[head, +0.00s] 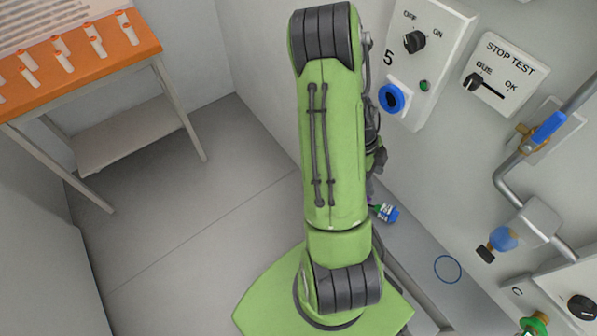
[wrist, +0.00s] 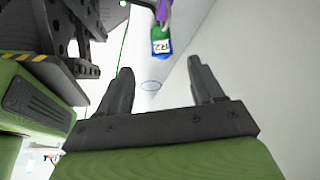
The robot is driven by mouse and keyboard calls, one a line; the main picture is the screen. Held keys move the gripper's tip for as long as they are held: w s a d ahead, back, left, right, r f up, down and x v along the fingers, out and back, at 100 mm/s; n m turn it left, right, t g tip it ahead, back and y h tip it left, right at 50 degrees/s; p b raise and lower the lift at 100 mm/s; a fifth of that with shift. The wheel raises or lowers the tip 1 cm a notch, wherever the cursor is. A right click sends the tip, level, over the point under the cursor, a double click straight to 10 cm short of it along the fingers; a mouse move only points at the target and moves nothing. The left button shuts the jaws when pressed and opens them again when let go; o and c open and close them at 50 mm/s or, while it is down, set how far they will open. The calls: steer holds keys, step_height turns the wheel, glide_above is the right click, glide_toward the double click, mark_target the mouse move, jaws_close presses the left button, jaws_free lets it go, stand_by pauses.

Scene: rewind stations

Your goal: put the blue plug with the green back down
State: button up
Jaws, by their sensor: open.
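The blue plug with green (head: 388,212) shows at the right edge of my arm in the head view, close to the grey ledge. In the wrist view the plug (wrist: 161,46) is beyond my fingertips, at the top, with a white label and a purple part behind it. I cannot tell whether it rests on something or hangs. My gripper (wrist: 160,80) is open, with nothing between its fingers; the plug is apart from them. In the head view my arm hides the gripper.
A blue ring outline (head: 448,269) marks the bare grey ledge; the ring also shows in the wrist view (wrist: 151,85). Wall panels with a knob (head: 414,41) and a lever (head: 484,86), and pipes with a blue valve handle (head: 548,128), are at right. An orange-topped table (head: 130,58) stands upper left.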

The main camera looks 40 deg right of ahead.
steer(key=w+a+r+n+t, duration=0.6)
steer(key=w+a+r+n, duration=0.4)
steer(key=a+r+n, duration=0.45)
steer(key=s+a+r+n+t+y, duration=0.1)
steer(key=s+a+r+n+t, duration=0.3)
steer(key=s+a+r+n, duration=0.3)
steer(key=a+r+n, duration=0.4)
steer(key=a+n, duration=0.2)
steer(key=n, duration=0.4)
steer(key=shift+a+y, duration=0.3)
steer(key=shift+a, duration=0.05)
